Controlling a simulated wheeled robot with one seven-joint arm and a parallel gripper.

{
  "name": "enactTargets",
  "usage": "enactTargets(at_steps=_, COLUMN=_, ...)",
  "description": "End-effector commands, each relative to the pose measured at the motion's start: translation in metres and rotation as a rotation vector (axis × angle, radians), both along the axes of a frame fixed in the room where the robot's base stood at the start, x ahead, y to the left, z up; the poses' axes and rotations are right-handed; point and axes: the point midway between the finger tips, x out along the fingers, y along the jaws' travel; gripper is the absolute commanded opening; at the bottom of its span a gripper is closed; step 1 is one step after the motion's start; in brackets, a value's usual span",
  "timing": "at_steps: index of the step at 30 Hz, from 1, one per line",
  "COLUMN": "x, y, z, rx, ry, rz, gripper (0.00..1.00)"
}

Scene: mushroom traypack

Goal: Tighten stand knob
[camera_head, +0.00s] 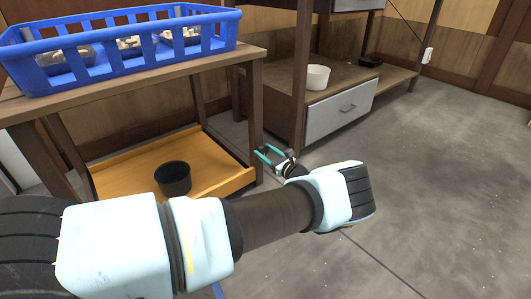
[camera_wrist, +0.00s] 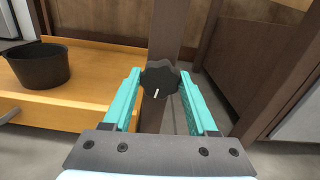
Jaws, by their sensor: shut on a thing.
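The stand knob (camera_wrist: 160,78) is a dark, lobed knob with a short white mark pointing down, on a brown upright post (camera_wrist: 172,30) in the wrist view. My gripper (camera_wrist: 160,85) has its two teal fingers on either side of the knob, shut on it near the fingertips. In the head view my gripper (camera_head: 270,154) is beside the front leg of the wooden stand (camera_head: 256,115); the knob cannot be made out there.
A blue basket (camera_head: 140,62) with containers stands on the stand's top. A black pot (camera_head: 173,179) sits on the lower orange shelf (camera_head: 215,160). A white bowl (camera_head: 317,77) rests on another shelf unit with a grey drawer (camera_head: 340,107). The floor at right is clear.

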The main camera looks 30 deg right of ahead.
Motion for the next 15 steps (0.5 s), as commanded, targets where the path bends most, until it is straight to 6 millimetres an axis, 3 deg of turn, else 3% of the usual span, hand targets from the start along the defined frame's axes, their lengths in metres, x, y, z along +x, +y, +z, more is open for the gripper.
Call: enactTargets(at_steps=15, x=-0.0002, y=-0.0012, z=-0.0011, rx=0.284, ry=0.058, rz=-0.002, gripper=0.03)
